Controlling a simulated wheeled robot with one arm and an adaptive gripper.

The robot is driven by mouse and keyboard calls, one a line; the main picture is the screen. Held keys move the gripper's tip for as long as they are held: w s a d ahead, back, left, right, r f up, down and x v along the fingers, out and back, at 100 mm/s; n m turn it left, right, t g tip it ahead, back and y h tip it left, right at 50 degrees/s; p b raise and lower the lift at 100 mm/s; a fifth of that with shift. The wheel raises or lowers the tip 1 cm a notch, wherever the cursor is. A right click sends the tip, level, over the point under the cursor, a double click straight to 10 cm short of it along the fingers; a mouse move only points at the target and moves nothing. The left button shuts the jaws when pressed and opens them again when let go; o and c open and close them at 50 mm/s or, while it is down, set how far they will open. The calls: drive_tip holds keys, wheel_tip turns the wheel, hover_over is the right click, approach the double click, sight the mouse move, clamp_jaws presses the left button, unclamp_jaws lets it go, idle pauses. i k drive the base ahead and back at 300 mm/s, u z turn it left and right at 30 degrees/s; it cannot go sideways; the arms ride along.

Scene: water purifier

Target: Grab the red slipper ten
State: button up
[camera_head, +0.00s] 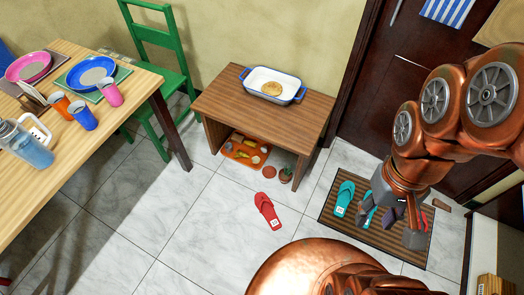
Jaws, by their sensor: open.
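A red slipper (268,211) lies flat on the pale tiled floor, in front of the small wooden table. It bears a white tag whose mark is too small to read. Another red piece (424,221), perhaps a second red slipper, shows beside my gripper and is mostly hidden by it. My gripper (392,222) is open over the striped doormat (329,211), to the right of the clear red slipper and apart from it. A teal slipper (344,197) lies on the mat. A second teal slipper (367,210) is partly hidden by my gripper.
The small wooden table (300,119) holds a blue-rimmed white dish (258,78). An orange tray (240,155) and a small potted plant (286,175) are under it. A dining table (75,170) and green chair (157,75) stand left. Floor around the red slipper is clear.

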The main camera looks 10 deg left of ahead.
sight(265, 206)
drive_tip(key=u, duration=2.6)
drive_tip(key=i, duration=2)
drive_tip(key=z, duration=3.1)
